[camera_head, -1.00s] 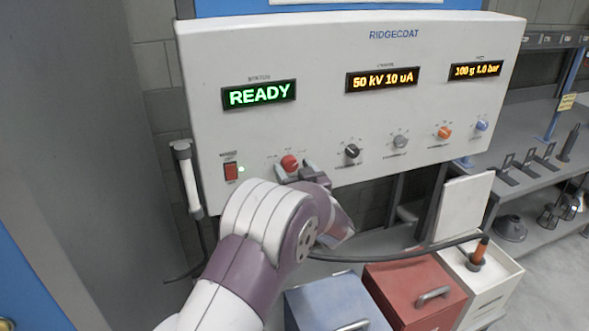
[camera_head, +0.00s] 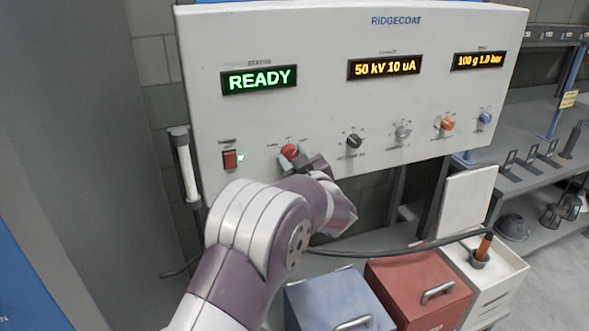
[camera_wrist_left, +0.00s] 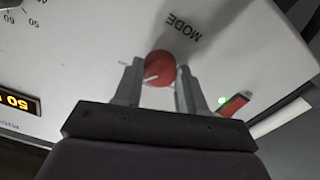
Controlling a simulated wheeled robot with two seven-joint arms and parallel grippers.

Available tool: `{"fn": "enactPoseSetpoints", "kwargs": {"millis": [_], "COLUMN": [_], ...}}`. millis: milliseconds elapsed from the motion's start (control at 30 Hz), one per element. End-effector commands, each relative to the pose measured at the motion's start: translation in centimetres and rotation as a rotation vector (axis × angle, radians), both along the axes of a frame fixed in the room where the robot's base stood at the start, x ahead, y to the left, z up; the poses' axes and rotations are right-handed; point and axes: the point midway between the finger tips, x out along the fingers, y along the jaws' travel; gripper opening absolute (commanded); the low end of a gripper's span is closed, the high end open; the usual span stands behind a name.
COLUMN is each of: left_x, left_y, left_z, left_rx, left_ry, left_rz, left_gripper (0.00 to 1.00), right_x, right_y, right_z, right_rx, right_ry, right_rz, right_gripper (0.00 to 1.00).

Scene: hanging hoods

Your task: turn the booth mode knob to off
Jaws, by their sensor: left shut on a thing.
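The booth mode knob (camera_head: 289,151) is a round red knob low on the left of the pale control panel (camera_head: 330,110). The left wrist view shows the same red knob (camera_wrist_left: 158,66) with a white pointer line, beside the printed word MODE. My left gripper (camera_head: 297,163) is at the knob, with its grey fingers on either side of it. In the left wrist view, my left gripper (camera_wrist_left: 160,78) is shut on the knob. The fingers and wrist cover part of the knob's lower right side in the head view. My right gripper is not in view.
A red rocker switch (camera_head: 230,159) with a green light is left of the knob. Black, grey, orange and blue knobs run to the right. The status display (camera_head: 259,79) reads READY. Blue (camera_head: 335,300) and red bins (camera_head: 415,290) stand below the panel.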

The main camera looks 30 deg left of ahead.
Motion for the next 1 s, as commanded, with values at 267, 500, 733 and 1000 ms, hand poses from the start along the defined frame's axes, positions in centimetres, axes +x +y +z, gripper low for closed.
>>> {"fn": "enactPoseSetpoints", "kwargs": {"millis": [267, 500, 733, 1000], "left_x": [0.0, 0.1, 0.1, 0.1], "left_y": [0.0, -0.1, -0.1, -0.1], "left_z": [-1.0, -0.9, -0.7, -0.5], "left_rx": [-0.172, -0.302, -0.392, -0.448], "left_ry": [-0.193, -0.343, -0.448, -0.513], "left_rz": [0.0, 0.0, -0.001, -0.001], "left_gripper": [0.1, 0.1, 0.1, 0.1], "right_x": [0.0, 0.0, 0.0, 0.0], "right_y": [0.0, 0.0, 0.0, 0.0], "right_z": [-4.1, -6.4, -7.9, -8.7], "right_rx": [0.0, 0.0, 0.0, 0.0], "right_ry": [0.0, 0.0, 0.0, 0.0], "right_rz": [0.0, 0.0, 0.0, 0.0], "right_gripper": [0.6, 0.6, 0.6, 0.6]}}
